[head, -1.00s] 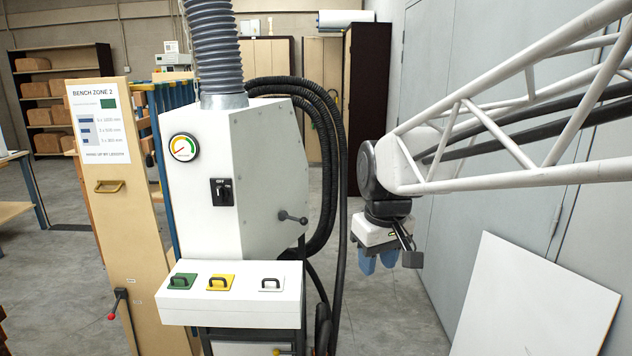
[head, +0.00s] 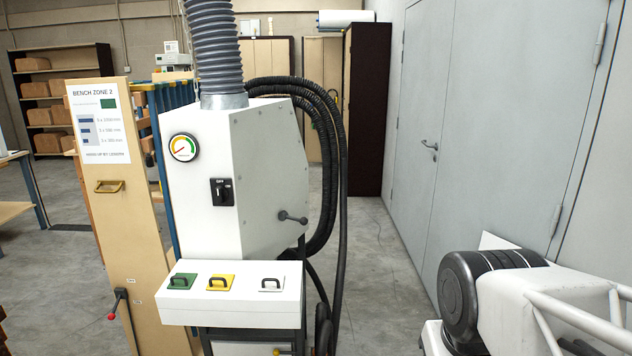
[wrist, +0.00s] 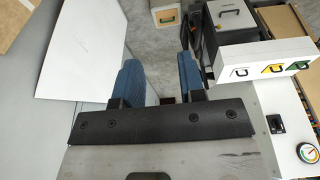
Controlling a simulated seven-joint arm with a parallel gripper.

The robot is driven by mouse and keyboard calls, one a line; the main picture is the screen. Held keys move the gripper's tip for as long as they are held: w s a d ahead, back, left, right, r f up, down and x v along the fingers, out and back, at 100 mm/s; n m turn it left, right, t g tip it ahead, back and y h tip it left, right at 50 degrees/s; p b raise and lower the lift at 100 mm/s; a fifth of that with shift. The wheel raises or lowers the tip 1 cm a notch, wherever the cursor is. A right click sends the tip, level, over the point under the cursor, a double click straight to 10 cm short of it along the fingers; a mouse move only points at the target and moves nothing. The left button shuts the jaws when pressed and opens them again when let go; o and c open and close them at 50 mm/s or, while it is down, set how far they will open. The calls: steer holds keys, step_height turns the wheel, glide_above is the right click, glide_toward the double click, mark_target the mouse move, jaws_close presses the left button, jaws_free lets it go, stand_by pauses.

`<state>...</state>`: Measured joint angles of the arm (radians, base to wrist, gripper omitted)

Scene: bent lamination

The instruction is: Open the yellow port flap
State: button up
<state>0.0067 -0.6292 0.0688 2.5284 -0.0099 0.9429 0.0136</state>
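The yellow port flap (head: 220,283) lies flat on the white ledge of the extraction machine, between a green flap (head: 182,281) and a white flap (head: 271,284). It has a black loop handle. In the wrist view the yellow flap (wrist: 271,71) is at the upper right, between the white and green ones. My gripper (wrist: 162,85) shows two blue fingers spread apart with nothing between them. It is away from the flaps, which lie off to the side of the fingers in the wrist view. In the head view the fingers are out of frame at the lower right.
The white machine (head: 235,180) carries a gauge, a black switch and a side lever (head: 292,217). Black hoses (head: 340,200) hang at its right side. A grey wall with doors (head: 480,120) bounds the right. A white board (wrist: 85,40) leans there. Floor between is clear.

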steer(key=shift+s+f, duration=0.1)
steer(key=shift+s, duration=0.05)
steer(key=w+a+r+n, duration=0.1)
steer(key=w+a+n, duration=0.2)
steer(key=w+a, duration=0.55)
steer(key=w+a+r+n, duration=0.1)
steer(key=w+a+n, duration=0.25)
steer(key=w, duration=0.95)
steer(key=w+a+n, duration=0.3)
steer(key=w+a, duration=0.4)
steer(key=w, duration=0.4)
steer(key=w+a+f+n, duration=0.3)
steer(key=w+a+f, duration=0.2)
steer(key=a, duration=0.5)
steer(key=w+a+f+n, duration=0.2)
steer(key=w+a+f, duration=0.4)
steer(key=a, duration=0.5)
steer(key=w+a+f+n, duration=0.3)
steer(key=w+a+f, duration=0.2)
steer(key=a, duration=0.6)
steer(key=shift+w+f+n, duration=0.15)
steer(key=shift+w+n, duration=0.2)
steer(key=shift+w, duration=0.3)
steer(key=shift+f, duration=0.15)
